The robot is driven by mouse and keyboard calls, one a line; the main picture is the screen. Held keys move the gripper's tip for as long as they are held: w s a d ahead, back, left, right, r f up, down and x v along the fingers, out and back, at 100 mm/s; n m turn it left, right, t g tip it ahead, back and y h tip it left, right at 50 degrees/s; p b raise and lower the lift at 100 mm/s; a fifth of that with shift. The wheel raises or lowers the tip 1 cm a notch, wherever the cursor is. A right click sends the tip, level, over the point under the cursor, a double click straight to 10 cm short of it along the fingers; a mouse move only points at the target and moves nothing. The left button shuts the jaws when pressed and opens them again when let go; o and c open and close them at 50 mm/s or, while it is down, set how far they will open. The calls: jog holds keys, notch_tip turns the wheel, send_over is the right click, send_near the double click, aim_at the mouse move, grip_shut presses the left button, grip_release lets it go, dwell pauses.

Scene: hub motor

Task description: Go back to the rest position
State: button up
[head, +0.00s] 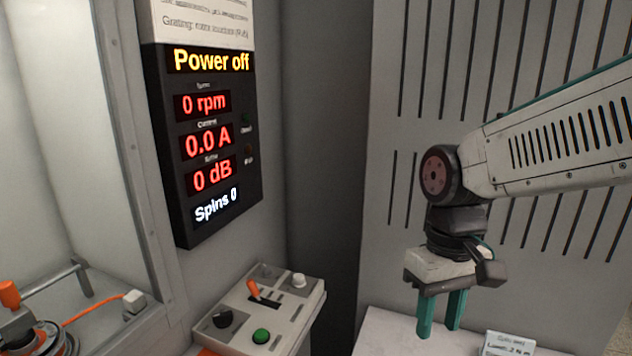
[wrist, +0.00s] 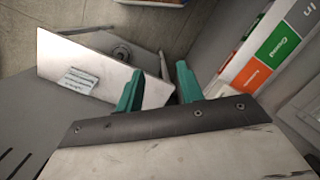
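My gripper (head: 440,325) hangs fingers down at the right of the head view, in front of a slotted grey panel. Its two teal fingers stand apart with nothing between them. In the wrist view the open fingers (wrist: 157,76) show over a pale plate (wrist: 75,55) with a small label. In the head view this surface (head: 395,335) lies below the fingers; I cannot tell the exact height between them. My arm reaches in from the right edge.
A control box (head: 302,325) with an orange lever, green button (head: 261,336) and black knob stands left of my gripper. A display (head: 208,145) reads "Power off", 0 rpm. An enclosure at left holds a partly cut-off device (head: 38,340) with an orange cable.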

jog(key=s+d+r+m+t, duration=0.3)
jog(key=s+d, duration=0.5)
jog(key=s, duration=0.3)
jog(key=shift+d+m, duration=0.3)
jog(key=shift+d, duration=0.1)
